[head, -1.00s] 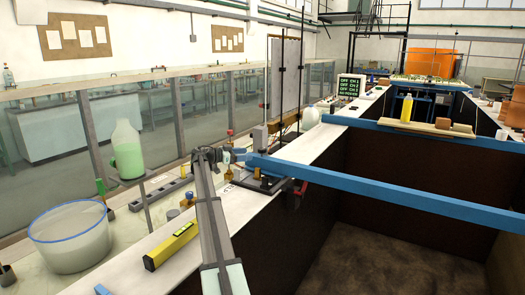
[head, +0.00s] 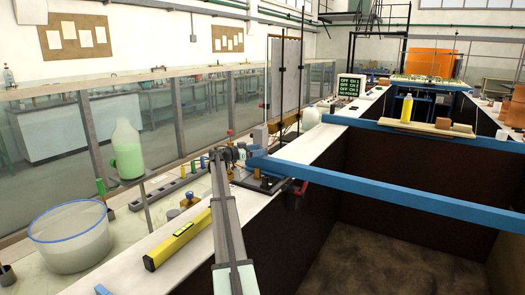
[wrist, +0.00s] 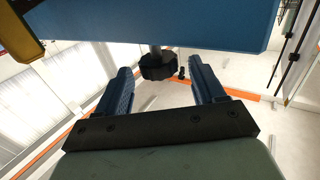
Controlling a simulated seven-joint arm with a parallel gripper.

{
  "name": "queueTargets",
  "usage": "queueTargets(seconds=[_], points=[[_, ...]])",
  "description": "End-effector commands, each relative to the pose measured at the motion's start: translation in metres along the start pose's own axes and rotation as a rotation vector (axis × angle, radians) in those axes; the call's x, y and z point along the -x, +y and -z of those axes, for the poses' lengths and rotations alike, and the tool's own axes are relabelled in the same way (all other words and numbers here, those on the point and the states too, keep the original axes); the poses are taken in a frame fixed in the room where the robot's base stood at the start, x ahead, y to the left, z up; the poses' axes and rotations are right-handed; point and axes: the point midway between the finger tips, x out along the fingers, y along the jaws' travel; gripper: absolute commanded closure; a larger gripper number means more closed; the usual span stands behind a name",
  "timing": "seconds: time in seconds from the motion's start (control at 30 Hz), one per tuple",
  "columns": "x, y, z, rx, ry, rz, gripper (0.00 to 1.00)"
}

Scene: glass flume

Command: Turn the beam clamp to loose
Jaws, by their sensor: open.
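The long blue beam (head: 360,184) lies across the flume, its near end on the left wall. In the wrist view the beam (wrist: 150,22) fills the top of the picture. A dark lobed knob (wrist: 158,67), which looks like the beam clamp's, sits on a short grey stem at the beam's edge. My gripper (wrist: 162,74) is open, one blue finger on each side of the knob with gaps visible. Contact does not show. In the head view my gripper (head: 243,153) is at the beam's left end, and my arm hides the knob there.
A yellow level (head: 178,240) lies on the left wall top. A jug of green liquid (head: 127,150) and a clear tub (head: 72,237) stand further left. A red-and-black part (head: 299,192) hangs below the beam. The flume's inside is open to the right.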

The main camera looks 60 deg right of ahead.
Motion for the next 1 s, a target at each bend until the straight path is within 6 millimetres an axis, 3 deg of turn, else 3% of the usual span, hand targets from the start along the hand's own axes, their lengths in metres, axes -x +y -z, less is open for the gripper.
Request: queueTargets(seconds=[0.2,0.63,1.0], points=[[-0.022,0.000,0.000,0.000,0.000,0.000,0.31],[-0.027,0.000,0.000,0.000,0.000,0.000,0.32],[-0.027,0.000,0.000,0.000,0.000,0.000,0.68]])
